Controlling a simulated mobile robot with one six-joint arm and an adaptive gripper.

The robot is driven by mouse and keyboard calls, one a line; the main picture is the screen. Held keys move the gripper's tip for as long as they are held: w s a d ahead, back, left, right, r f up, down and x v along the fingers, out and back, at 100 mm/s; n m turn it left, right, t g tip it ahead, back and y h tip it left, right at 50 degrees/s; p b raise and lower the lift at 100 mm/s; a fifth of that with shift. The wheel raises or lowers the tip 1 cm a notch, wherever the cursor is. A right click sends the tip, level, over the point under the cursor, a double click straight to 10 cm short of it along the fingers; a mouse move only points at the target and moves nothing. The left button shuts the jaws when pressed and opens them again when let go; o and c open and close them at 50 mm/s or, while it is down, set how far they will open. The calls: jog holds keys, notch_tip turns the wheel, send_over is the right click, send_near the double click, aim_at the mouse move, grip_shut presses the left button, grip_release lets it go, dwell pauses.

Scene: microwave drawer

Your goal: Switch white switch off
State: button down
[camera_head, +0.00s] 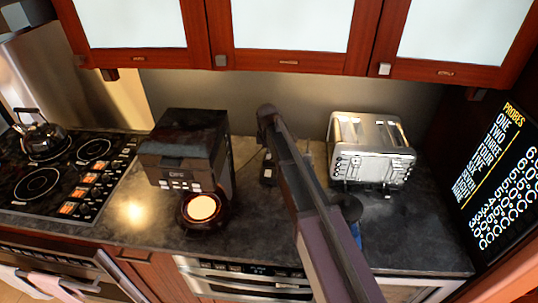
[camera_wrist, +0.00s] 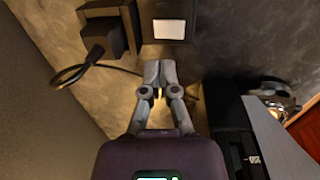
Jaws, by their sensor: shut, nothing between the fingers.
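The white switch (camera_wrist: 169,29) is a pale rectangular rocker in a dark square frame, at the top middle of the wrist view. Whether its rocker stands on or off cannot be told. My gripper (camera_wrist: 160,68) is shut and empty, with its fingertips together just below the switch frame in that picture. A small gap shows between the tips and the frame, and contact cannot be confirmed. In the head view my arm crosses the counter. The gripper and the switch cannot be made out clearly there.
A black plug (camera_wrist: 98,34) with a cord sits in a dark socket left of the switch. In the head view, a black coffee machine (camera_head: 185,140) stands left of my arm and a chrome toaster (camera_head: 371,150) right of it. Wall cabinets (camera_head: 290,62) hang above; the stove (camera_head: 60,175) is far left.

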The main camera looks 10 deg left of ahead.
notch_tip(320, 180, up, 6)
jog(key=p, duration=0.5)
jog(key=shift+w+r+p, duration=0.2)
jog(key=shift+w+p, duration=0.15)
jog(key=shift+p, duration=0.05)
dwell(0.4)
